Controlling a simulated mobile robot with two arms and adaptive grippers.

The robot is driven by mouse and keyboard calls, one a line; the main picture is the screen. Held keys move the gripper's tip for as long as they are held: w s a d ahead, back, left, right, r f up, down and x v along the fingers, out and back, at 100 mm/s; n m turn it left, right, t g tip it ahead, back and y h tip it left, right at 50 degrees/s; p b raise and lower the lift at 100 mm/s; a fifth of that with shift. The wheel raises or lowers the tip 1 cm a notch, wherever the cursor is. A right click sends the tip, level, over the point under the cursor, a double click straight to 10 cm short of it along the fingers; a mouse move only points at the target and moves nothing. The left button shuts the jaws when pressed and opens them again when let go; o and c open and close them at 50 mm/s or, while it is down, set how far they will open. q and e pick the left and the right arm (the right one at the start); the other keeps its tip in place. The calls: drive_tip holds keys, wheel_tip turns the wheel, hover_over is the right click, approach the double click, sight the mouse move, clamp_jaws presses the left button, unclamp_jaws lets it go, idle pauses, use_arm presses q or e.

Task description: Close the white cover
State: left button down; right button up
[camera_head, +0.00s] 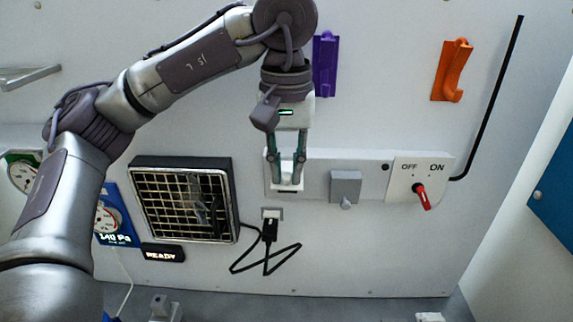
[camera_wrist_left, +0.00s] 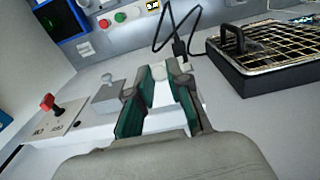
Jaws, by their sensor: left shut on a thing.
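The white cover (camera_head: 286,187) is on the long pale strip (camera_head: 320,163) on the panel, at its left end. My left gripper (camera_head: 287,178) comes down over it from above, one finger on each side, and is shut on it. The fingers and wrist hide much of the cover, so I cannot tell how far it is open. In the left wrist view the gripper (camera_wrist_left: 166,76) shows with a white part (camera_wrist_left: 165,118) between its dark green fingers. My right gripper is not in view.
To the right on the strip are a grey cover (camera_head: 345,185) with a knob and a red rotary switch (camera_head: 421,194) marked OFF and ON. A black plug with cable (camera_head: 269,230) sits just below. A black grille (camera_head: 183,203) is at left; purple (camera_head: 325,65) and orange (camera_head: 452,70) holders are above.

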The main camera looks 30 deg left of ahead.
use_arm(q)
drive_tip(key=shift+s+d+f+t+y+b, duration=0.1)
drive_tip(key=shift+s+f+t+y+b, duration=0.2)
drive_tip(key=shift+f+t+b, duration=0.55)
wheel_tip(320, 180, down, 6)
drive_tip(key=t+y+b, duration=0.5)
drive_tip(key=t+b, duration=0.5)
drive_tip(key=b, duration=0.8)
drive_tip(key=shift+f, duration=0.25)
drive_tip(key=shift+w+t, duration=0.1)
drive_tip(key=shift+t, duration=0.15)
drive_tip(key=c, duration=1.1)
unclamp_jaws()
drive_tip(key=v, duration=0.7)
